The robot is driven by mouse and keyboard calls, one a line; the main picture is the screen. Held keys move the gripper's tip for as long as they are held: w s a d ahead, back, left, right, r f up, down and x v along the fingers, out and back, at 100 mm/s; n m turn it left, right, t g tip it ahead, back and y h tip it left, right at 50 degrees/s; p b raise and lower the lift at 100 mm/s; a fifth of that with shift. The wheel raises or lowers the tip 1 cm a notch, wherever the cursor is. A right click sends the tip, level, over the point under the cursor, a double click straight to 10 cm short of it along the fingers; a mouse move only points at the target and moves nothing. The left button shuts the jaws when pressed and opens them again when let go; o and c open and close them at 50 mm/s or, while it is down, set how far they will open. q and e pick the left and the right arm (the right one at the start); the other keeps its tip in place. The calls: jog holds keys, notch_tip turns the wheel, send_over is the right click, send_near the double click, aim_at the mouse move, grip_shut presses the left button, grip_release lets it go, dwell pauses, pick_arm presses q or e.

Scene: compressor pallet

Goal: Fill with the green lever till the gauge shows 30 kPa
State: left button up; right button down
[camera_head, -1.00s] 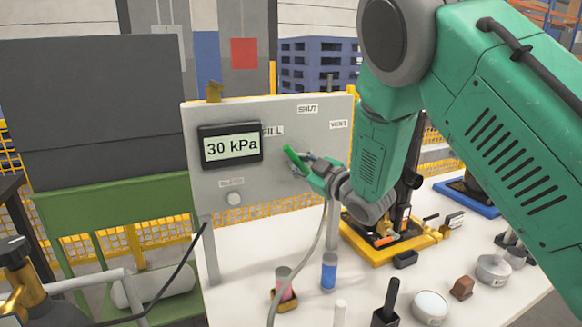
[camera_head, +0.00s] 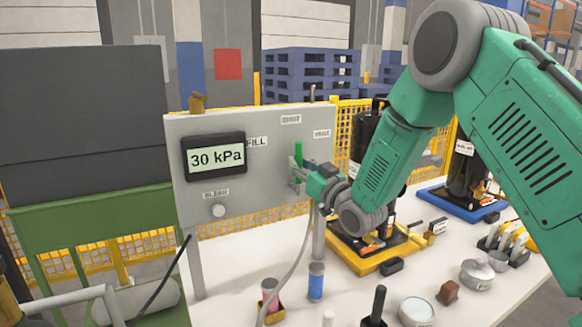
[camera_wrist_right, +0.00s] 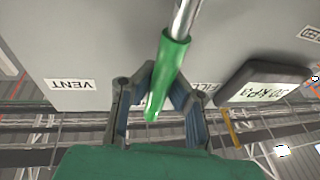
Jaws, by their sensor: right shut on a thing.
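The grey panel (camera_head: 255,185) carries a gauge (camera_head: 216,157) that reads 30 kPa. The green lever (camera_head: 298,154) stands nearly upright, its handle toward the SHUT label (camera_head: 290,119), between FILL (camera_head: 257,142) and VENT (camera_head: 321,134). My right gripper (camera_head: 304,176) is at the lever, its fingers partly hidden by the wrist. In the right wrist view, the green handle (camera_wrist_right: 168,75) lies between the fingers of my right gripper (camera_wrist_right: 162,82), which are shut on it. The gauge (camera_wrist_right: 262,88) also shows there, upside down. My left gripper is not in view.
A compressor on a yellow base (camera_head: 375,256) is behind my right arm.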

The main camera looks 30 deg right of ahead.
jog(key=shift+s+d+f, duration=0.15)
jog(key=shift+f, duration=0.1)
jog(key=c, duration=1.8)
grip_release()
jog(key=shift+s, duration=0.1)
jog(key=o, duration=0.3)
jog(key=shift+s+d+r, duration=0.1)
jog(key=shift+s+r, duration=0.1)
jog(key=shift+s, duration=0.05)
jog(key=shift+s+r, duration=0.15)
jog(key=shift+s, duration=0.05)
jog(key=shift+w+d+f, duration=0.1)
jog(key=shift+w+f, duration=0.2)
jog(key=v, duration=1.2)
jog(key=shift+s+d, duration=0.1)
jog(key=shift+r, duration=0.1)
